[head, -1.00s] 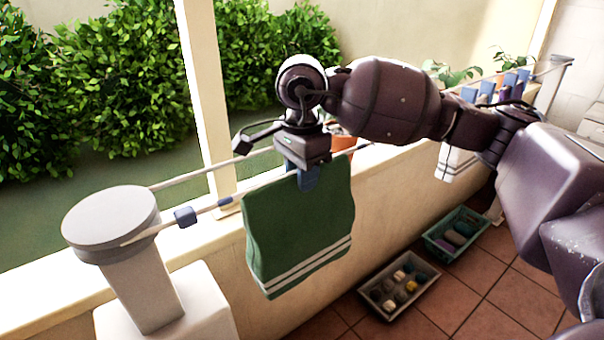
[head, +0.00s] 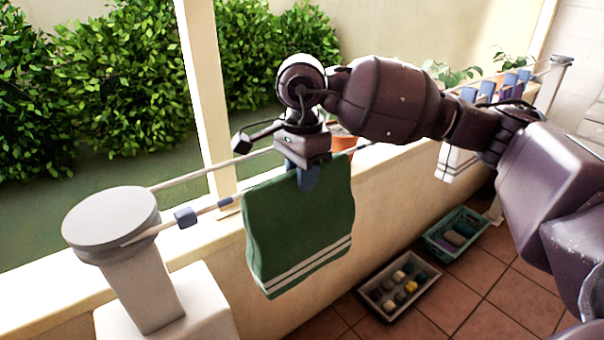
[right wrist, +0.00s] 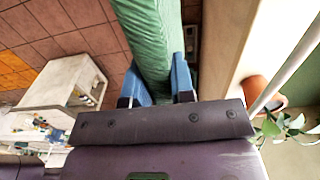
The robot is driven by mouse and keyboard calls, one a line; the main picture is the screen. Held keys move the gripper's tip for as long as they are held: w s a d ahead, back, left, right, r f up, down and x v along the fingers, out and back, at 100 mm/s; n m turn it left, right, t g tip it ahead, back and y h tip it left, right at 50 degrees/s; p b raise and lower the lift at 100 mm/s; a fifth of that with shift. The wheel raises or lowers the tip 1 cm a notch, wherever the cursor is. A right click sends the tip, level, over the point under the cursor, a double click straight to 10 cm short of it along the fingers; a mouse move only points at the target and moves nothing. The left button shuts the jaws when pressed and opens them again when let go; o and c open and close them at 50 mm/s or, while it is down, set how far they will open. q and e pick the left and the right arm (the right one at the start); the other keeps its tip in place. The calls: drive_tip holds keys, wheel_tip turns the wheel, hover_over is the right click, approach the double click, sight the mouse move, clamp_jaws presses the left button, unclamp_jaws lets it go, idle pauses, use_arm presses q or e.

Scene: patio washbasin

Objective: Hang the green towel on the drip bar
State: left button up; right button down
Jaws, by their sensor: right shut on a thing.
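The green towel (head: 298,232) with two white stripes near its lower edge hangs on the near side of the low wall in the head view. The front rail (head: 220,205), seemingly the drip bar, runs to the towel's upper left edge and shows again past its right side. The towel hides the rail between, so how it lies over the rail is partly hidden. My right gripper (head: 300,175) is at the towel's top edge, shut on it. In the right wrist view the towel (right wrist: 150,40) passes between the blue fingers (right wrist: 162,82). My left gripper is not in view.
A second rail (head: 190,179) runs behind the front one. A round-capped post (head: 112,218) stands at left, with a blue clip (head: 186,217) beside it. A grey tray (head: 428,290) and teal crate (head: 476,222) sit on the tiles. A potted plant (right wrist: 262,92) is near the wall.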

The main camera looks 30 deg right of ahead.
wheel_tip(320, 180, up, 8)
drive_tip(key=p, duration=0.3)
drive_tip(key=shift+r+p, duration=0.25)
drive_tip(key=shift+p, duration=0.05)
wheel_tip(320, 180, up, 20)
drive_tip(key=shift+r, duration=0.15)
idle(1.2)
drive_tip(key=s+d+b, duration=0.2)
drive_tip(key=s, duration=1.5)
drive_tip(key=shift+d+r, duration=0.15)
drive_tip(key=shift+r, duration=0.3)
drive_tip(key=shift+w, duration=0.1)
